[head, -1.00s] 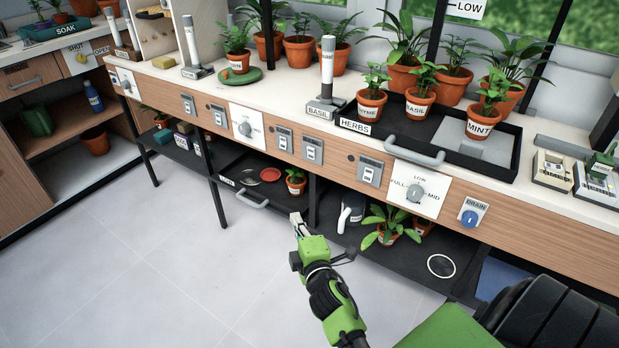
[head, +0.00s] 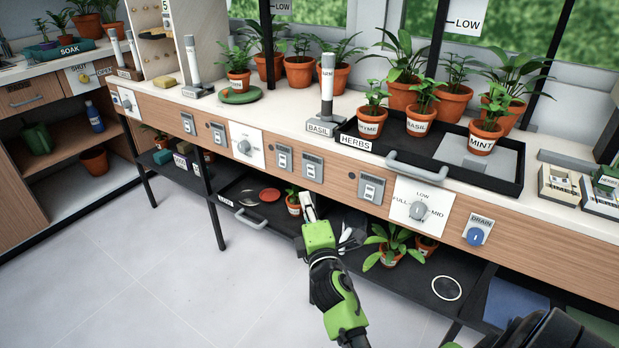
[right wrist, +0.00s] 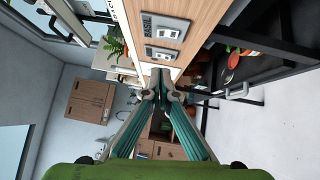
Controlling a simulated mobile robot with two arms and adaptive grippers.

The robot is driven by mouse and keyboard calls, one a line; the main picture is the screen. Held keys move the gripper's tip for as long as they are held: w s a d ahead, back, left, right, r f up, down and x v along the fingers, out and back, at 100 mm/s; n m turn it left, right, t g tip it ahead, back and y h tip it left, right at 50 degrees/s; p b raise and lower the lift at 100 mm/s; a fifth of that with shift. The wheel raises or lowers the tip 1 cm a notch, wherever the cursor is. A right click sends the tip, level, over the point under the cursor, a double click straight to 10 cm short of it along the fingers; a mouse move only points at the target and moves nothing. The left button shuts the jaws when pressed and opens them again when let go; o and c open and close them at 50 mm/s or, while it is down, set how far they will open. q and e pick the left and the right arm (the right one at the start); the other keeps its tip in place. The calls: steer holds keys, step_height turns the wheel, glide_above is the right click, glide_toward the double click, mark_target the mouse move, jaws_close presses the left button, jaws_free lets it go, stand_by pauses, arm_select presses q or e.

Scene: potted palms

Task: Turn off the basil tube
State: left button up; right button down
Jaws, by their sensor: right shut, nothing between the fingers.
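The basil tube (head: 327,82) is a white and grey upright tube in a grey base with a BASIL label (head: 319,129), on the bench top left of the herb tray. Below it, two grey rocker switches, a left one (head: 284,158) and a right one (head: 312,165), sit side by side on the wooden front panel. My right gripper (head: 308,202) is shut and empty, below these switches and in front of the lower shelf. In the right wrist view its fingertips (right wrist: 161,78) meet near two switch plates (right wrist: 165,28) on the panel. My left gripper is not in view.
The black HERBS tray (head: 365,146) holds potted thyme, basil and mint. Another switch (head: 371,188), a FULL/LOW/MID dial (head: 418,210) and a blue DRAIN knob (head: 474,236) lie to the right. The lower shelf (head: 400,281) carries plants. The floor at left is clear.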

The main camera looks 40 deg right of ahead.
mark_target(311, 171)
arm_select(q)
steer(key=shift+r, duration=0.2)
arm_select(e)
steer(key=shift+w+d+r, duration=0.25)
steer(key=shift+w+d, duration=1.3)
steer(key=shift+w, duration=0.25)
steer(key=shift+w+d+r, duration=0.2)
steer(key=shift+w+d, duration=1.3)
steer(key=shift+w, duration=0.25)
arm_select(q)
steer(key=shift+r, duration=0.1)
